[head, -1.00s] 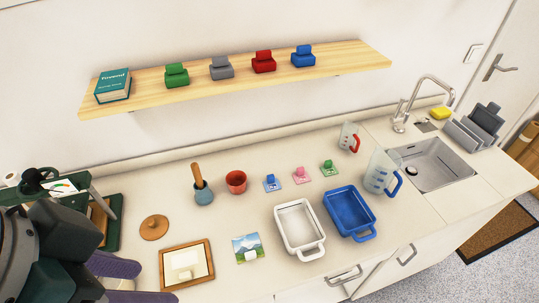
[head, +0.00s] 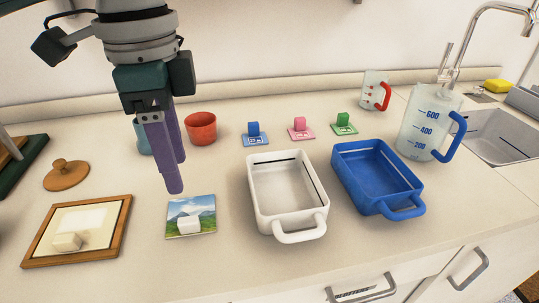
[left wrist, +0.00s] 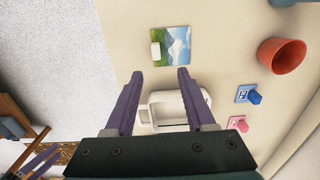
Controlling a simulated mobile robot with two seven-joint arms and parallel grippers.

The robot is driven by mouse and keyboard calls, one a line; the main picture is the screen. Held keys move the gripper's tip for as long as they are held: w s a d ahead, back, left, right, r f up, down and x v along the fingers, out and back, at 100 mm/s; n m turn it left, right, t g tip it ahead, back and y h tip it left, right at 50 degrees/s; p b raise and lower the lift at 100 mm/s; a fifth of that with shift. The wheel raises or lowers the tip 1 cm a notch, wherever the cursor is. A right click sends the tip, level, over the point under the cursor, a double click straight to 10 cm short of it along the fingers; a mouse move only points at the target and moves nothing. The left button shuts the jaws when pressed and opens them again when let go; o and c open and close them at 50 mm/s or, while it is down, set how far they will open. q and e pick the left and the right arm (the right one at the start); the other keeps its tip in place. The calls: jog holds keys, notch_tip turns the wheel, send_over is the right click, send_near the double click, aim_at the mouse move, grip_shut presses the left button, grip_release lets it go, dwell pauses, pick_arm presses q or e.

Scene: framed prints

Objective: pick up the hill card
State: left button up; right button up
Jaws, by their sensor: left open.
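The hill card (head: 191,214) lies flat on the counter and shows a mountain and green grass, with a small white block (head: 188,224) on it. It also shows in the left wrist view (left wrist: 174,45), beyond the fingertips. My left gripper (head: 174,188) is open and empty, pointing down above the counter just behind the card. In the left wrist view its two purple fingers (left wrist: 160,74) are spread apart, with the card ahead of them and not between them.
A wooden frame (head: 123,226) with a white block in it lies left of the card. A white tray (head: 258,205) and a blue tray (head: 352,186) stand to the right. A red cup (head: 202,130) and several small cards with coloured blocks are behind.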

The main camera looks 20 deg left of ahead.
pick_arm(q)
send_over(189, 220)
jog(key=f, duration=0.4)
jog(key=shift+w+a+f, duration=0.2)
jog(key=shift+w+f, duration=0.05)
jog(key=shift+w, duration=0.05)
jog(key=f, duration=0.1)
jog(key=f+b, duration=0.1)
jog(key=f, duration=0.3)
jog(key=shift+s+d+f, duration=0.2)
jog(key=shift+s, duration=0.1)
grip_shut()
